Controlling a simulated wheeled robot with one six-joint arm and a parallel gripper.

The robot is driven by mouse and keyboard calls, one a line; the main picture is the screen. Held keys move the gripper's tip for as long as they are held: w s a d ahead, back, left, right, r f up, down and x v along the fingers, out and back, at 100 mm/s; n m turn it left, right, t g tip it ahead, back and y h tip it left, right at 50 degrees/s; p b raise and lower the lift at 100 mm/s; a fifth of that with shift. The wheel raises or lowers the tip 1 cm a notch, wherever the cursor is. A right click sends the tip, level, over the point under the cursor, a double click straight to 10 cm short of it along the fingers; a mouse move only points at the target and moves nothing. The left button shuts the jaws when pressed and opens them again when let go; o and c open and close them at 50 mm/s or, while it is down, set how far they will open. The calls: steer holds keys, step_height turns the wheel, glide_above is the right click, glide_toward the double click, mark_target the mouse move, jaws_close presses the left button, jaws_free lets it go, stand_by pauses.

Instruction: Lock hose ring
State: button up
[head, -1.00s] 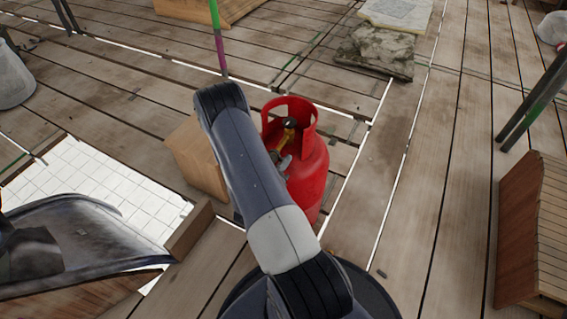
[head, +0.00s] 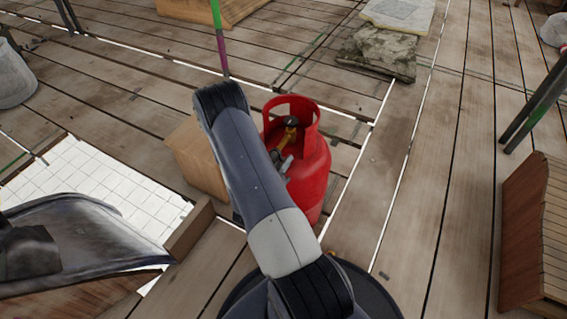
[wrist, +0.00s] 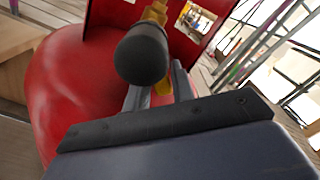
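A red gas cylinder (head: 308,178) stands upright with a red collar around its valve. The brass valve (head: 290,136) shows inside the collar, below a dark knob (head: 290,121). In the wrist view the round dark knob (wrist: 142,54) is large, with a bit of brass valve (wrist: 156,12) behind it. My gripper (wrist: 160,92) is at the valve, its two grey fingers apart with something yellow showing between them. The knob covers part of the fingertips, so I cannot tell whether they grip it. I cannot make out a separate hose ring.
A wooden block (head: 196,160) stands left of the cylinder. A green and purple pole (head: 219,45) rises behind. Stone slabs (head: 376,53) lie at the back, and a wooden box (head: 530,230) stands at the right. The plank floor right of the cylinder is clear.

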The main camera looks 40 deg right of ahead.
steer(key=p+v, duration=0.2)
steer(key=v, duration=0.8)
steer(key=shift+s+a, duration=0.2)
steer(key=shift+a, duration=0.15)
steer(key=shift+d, duration=0.15)
stand_by(0.3)
steer(key=b+x, duration=0.2)
steer(key=x, duration=0.8)
steer(key=shift+w+d+r, duration=0.15)
steer(key=shift+w+d, duration=0.05)
steer(key=shift+d, duration=0.1)
steer(key=shift+s+n+p, duration=0.1)
steer(key=shift+n+p, duration=0.25)
steer(key=shift+n, duration=0.05)
